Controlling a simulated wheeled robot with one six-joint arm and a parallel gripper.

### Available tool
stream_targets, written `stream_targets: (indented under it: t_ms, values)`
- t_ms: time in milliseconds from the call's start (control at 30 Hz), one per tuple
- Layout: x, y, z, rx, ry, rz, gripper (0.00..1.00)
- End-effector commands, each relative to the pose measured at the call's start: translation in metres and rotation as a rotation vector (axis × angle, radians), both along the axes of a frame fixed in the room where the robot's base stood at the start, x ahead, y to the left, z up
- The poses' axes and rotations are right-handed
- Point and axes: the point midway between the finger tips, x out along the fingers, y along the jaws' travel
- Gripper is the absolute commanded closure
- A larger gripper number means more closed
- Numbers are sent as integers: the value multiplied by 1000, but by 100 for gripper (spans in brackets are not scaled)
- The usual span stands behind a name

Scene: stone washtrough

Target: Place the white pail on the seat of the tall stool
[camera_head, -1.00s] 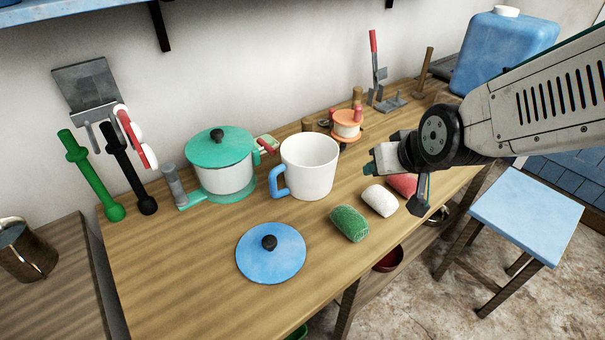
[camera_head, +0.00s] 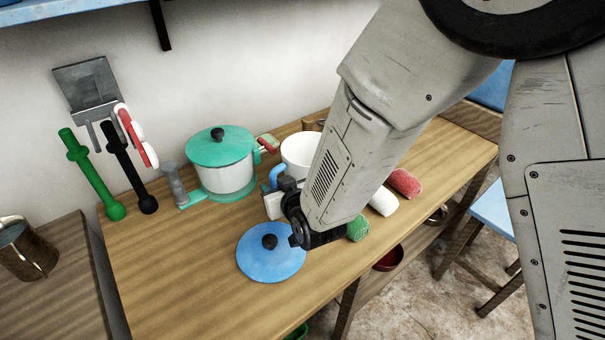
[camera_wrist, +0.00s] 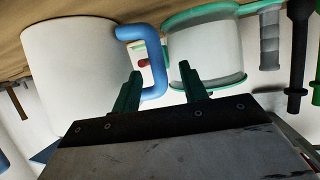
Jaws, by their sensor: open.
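The white pail (camera_head: 298,147) with a blue handle (camera_head: 277,174) stands on the wooden bench, partly hidden behind my arm. In the wrist view the pail (camera_wrist: 70,75) fills the left side, and its blue handle (camera_wrist: 155,65) shows between my two green fingertips. My gripper (camera_head: 273,197) is open, at the handle side of the pail; the fingers also show in the wrist view (camera_wrist: 160,72). I cannot tell whether they touch the handle. The stool with a light blue seat (camera_head: 490,208) stands on the floor at right, mostly hidden by my arm.
A green-lidded pot (camera_head: 222,165) stands left of the pail. A blue lid (camera_head: 270,257) lies in front, just below my gripper. Green, white (camera_head: 383,201) and red rolls lie to the right. Green and black tools (camera_head: 130,170) lean against the wall.

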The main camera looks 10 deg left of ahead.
Motion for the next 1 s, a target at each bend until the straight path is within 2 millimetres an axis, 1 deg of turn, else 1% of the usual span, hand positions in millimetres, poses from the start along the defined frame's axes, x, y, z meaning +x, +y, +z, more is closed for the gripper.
stream_targets:
  t_ms: [33,100,200,300,500,567,600,667,1000]
  values:
    - [8,4,-4,0,0,-2,57]
    - [16,10,-8,-1,2,-2,57]
    - [24,17,-12,-1,2,-1,57]
    - [27,19,-14,-2,1,-1,57]
    - [27,20,-14,-1,2,0,57]
    - [27,20,-14,-1,2,0,73]
    - [27,19,-14,-1,2,0,85]
    - [27,19,-14,-1,2,0,100]
    - [27,20,-11,0,0,0,100]
